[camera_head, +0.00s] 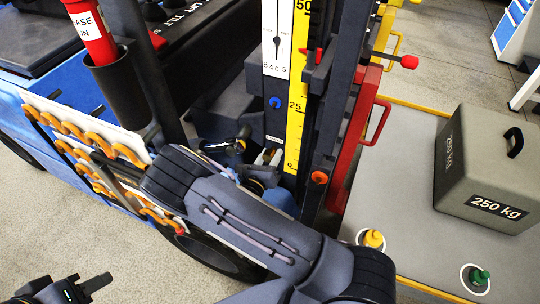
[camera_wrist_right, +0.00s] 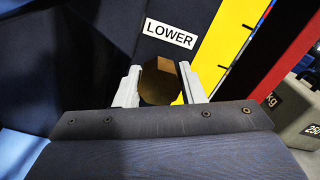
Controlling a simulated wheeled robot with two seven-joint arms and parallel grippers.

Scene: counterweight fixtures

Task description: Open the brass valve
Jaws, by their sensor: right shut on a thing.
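The brass valve (camera_wrist_right: 158,82) is a dark gold, faceted knob below a "LOWER" label (camera_wrist_right: 170,33) in the right wrist view. The pale fingers of my right gripper (camera_wrist_right: 161,88) stand on either side of it and are shut on it. In the head view my right gripper (camera_head: 262,164) is at the foot of the mast, beside the yellow scale, and the valve there is mostly hidden by the hand and arm. My left gripper (camera_head: 80,288) is at the bottom left, partly cut off by the frame edge, away from the valve; its jaw opening is unclear.
A yellow scale (camera_head: 297,100) runs up the mast beside a red frame with a handle (camera_head: 377,122). A grey 250 kg weight (camera_head: 487,170) sits on the platform at right, near yellow (camera_head: 373,239) and green (camera_head: 480,277) knobs. Orange hooks (camera_head: 75,135) line the blue cart at left.

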